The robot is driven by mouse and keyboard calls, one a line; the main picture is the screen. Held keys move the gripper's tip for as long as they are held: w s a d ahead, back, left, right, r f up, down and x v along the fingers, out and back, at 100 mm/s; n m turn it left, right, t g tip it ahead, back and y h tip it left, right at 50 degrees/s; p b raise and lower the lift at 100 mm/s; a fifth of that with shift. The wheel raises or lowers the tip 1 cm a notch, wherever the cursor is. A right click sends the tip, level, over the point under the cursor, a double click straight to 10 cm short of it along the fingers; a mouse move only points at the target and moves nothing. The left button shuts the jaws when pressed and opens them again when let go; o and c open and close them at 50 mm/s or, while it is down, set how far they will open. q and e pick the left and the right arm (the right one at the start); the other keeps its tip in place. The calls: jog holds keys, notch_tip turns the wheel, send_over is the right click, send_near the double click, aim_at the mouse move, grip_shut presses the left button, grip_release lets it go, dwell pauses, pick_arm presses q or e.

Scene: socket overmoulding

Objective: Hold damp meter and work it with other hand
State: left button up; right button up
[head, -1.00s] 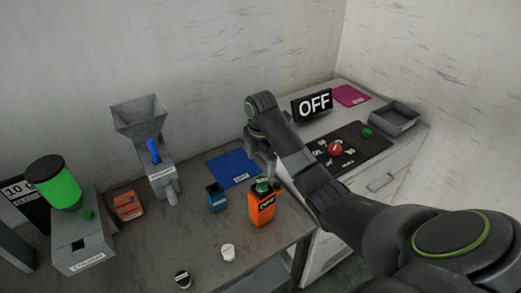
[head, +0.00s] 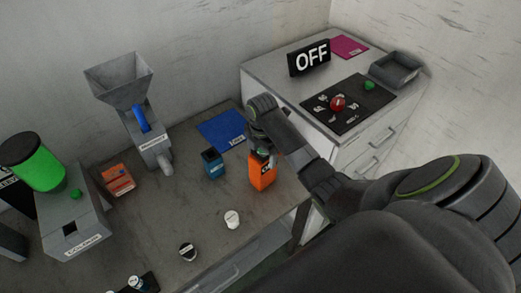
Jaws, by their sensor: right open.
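An orange upright box (head: 262,172) with a dark label stands on the grey worktable, near its right end; it looks like the damp meter, but the label is too small to read surely. My right arm reaches in from the lower right. My right gripper (head: 264,150) is open, pointing down at the top of the orange box. The arm partly covers the fingers, and I cannot tell whether they touch the box. My left gripper is not in view.
A small blue box (head: 213,163) stands just left of the orange one, with a blue mat (head: 222,131) behind. A hopper machine (head: 146,130) and a green-topped grey machine (head: 70,225) stand left. Two small round pieces (head: 232,219) lie in front. A cabinet with an OFF sign (head: 312,58) is right.

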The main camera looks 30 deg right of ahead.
jog(key=shift+f, duration=0.1)
jog(key=shift+w, duration=0.2)
jog(key=shift+c, duration=0.6)
jog(key=shift+s, duration=0.1)
jog(key=c, duration=0.9)
jog(key=o, duration=0.3)
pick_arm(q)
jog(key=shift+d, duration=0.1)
pick_arm(e)
jog(key=c, duration=0.3)
jog(key=shift+c, duration=0.2)
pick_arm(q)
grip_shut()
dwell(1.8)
